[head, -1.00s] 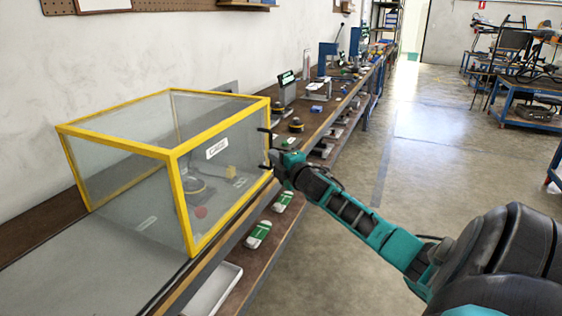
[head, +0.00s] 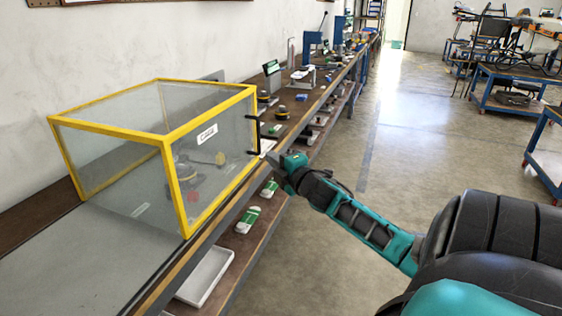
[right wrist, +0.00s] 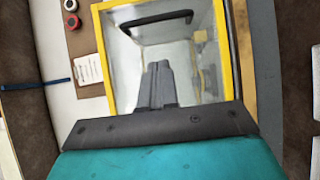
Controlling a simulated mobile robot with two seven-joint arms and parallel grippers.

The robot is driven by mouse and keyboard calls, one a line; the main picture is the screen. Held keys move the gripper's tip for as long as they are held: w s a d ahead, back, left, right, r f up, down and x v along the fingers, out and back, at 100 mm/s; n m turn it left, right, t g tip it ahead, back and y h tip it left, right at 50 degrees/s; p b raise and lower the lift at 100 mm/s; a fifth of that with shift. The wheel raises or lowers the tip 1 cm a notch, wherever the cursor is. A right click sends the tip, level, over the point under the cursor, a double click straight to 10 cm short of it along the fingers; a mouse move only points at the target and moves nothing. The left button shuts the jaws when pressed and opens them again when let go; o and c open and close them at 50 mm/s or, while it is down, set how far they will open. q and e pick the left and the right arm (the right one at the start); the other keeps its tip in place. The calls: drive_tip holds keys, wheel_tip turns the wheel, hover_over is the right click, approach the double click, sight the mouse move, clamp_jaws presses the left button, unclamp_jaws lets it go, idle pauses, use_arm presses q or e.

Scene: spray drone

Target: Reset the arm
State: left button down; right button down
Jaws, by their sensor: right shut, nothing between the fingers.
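My right arm (head: 355,217) reaches in from the right, and its gripper (head: 270,157) is beside the yellow-framed clear box (head: 165,130). In the right wrist view the closed fingers (right wrist: 160,72) show with nothing between them. The box stands on the workbench, with its black handle (head: 254,135) on the near right side; the handle also shows in the right wrist view (right wrist: 157,20). The fingertips are apart from the handle. Inside the box, seen through the panels, are a yellow item and a small red item. My left gripper is not in view.
The long workbench (head: 70,265) runs along the wall, with tools and devices farther back. A lower shelf holds green-and-white items (head: 247,219) and a white tray (head: 206,276). Open floor (head: 400,170) lies to the right, with blue carts (head: 510,95) beyond.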

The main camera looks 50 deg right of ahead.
drive_tip(key=v, duration=0.3)
drive_tip(key=shift+f, duration=0.1)
drive_tip(key=s+a+f+m+g+y, duration=0.2)
drive_tip(key=s+a+f+m, duration=0.1)
drive_tip(key=a+f, duration=0.45)
drive_tip(key=s+a+f+m+g+y, duration=0.1)
drive_tip(key=s+a+f+m, duration=0.15)
drive_tip(key=a+f, duration=0.5)
drive_tip(key=s+a+f+m+g+y, duration=0.1)
drive_tip(key=s+a+f+m, duration=0.1)
drive_tip(key=a, duration=0.5)
drive_tip(key=s+a+f+m+g+y, duration=0.1)
drive_tip(key=s+a+f+m, duration=0.1)
drive_tip(key=s+a, duration=0.3)
drive_tip(key=s+a+f+m+g+y, duration=0.1)
drive_tip(key=s+a+f+m+y, duration=0.1)
drive_tip(key=a, duration=0.6)
wheel_tip(320, 180, down, 2)
drive_tip(key=shift+s+a+f+m+g, duration=0.1)
drive_tip(key=shift+s+a+m+g, duration=0.25)
drive_tip(key=shift+s, duration=0.45)
